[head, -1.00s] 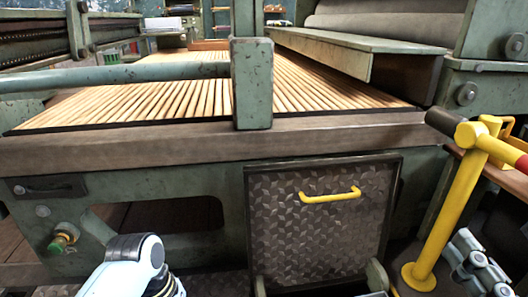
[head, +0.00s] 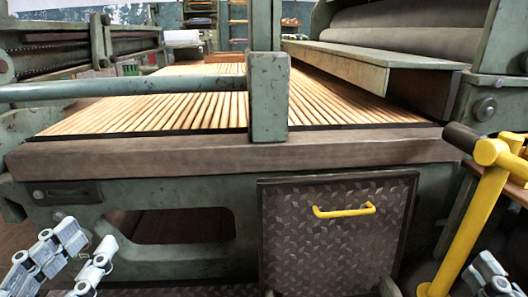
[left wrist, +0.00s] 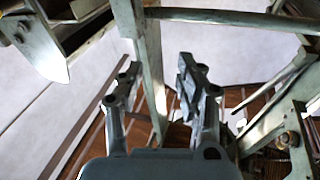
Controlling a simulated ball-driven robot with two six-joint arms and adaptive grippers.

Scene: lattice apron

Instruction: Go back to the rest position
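My left gripper (head: 92,254) is at the lower left of the head view, in front of the green machine frame. Its two grey fingers stand apart with nothing between them. In the left wrist view the left gripper (left wrist: 156,88) also shows spread fingers and an empty gap. Part of my right gripper (head: 488,275) shows at the lower right corner of the head view, beside the yellow post. Most of it is cut off by the frame edge, so its opening cannot be told.
The green machine (head: 100,190) fills the front, with a bed of wooden slats (head: 180,100) behind a brown front beam (head: 180,152). A patterned metal door (head: 335,240) has a yellow handle (head: 344,211). A yellow post (head: 470,235) stands at the right, near my right gripper.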

